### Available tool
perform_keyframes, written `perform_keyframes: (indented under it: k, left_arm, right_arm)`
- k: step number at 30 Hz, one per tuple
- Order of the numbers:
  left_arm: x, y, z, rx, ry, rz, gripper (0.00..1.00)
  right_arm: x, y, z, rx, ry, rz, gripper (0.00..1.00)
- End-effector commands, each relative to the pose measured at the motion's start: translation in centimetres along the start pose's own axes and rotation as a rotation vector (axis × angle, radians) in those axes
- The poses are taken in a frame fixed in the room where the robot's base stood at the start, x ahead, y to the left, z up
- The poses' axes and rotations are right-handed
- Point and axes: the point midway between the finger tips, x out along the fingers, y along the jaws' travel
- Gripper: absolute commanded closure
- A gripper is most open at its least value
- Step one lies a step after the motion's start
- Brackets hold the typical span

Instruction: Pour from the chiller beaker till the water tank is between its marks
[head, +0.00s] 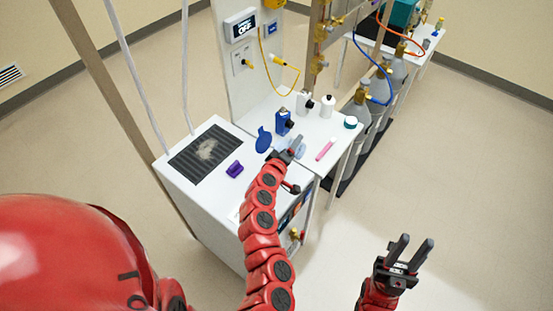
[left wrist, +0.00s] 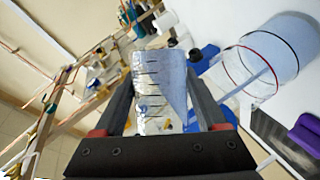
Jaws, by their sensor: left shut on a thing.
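My left gripper (head: 290,152) is over the white cabinet top in the head view. In the left wrist view my left gripper (left wrist: 165,118) is shut on a clear beaker (left wrist: 152,85) with dark graduation lines and pale blue liquid. A clear round tank (left wrist: 238,72) with a red ring and a dark ring is just right of the beaker. The beaker's axis is tilted against the tank's. I cannot tell the tank's water level against its rings. In the head view the arm and gripper hide much of this area. My right gripper (head: 413,245) is open and empty, away from the cabinet.
Grey gas cylinders (head: 357,117) stand behind. The right floor is clear.

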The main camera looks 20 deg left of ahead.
Motion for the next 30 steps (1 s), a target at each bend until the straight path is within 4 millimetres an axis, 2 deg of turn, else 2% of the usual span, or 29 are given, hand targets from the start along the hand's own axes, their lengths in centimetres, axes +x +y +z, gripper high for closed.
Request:
perform_keyframes:
  k: [30]
  left_arm:
    - [0.08,-0.21,0.07,-0.045,-0.006,0.019,0.9]
  right_arm:
    - [-0.83,-0.04,0.14,0.0,0.0,0.0,0.64]
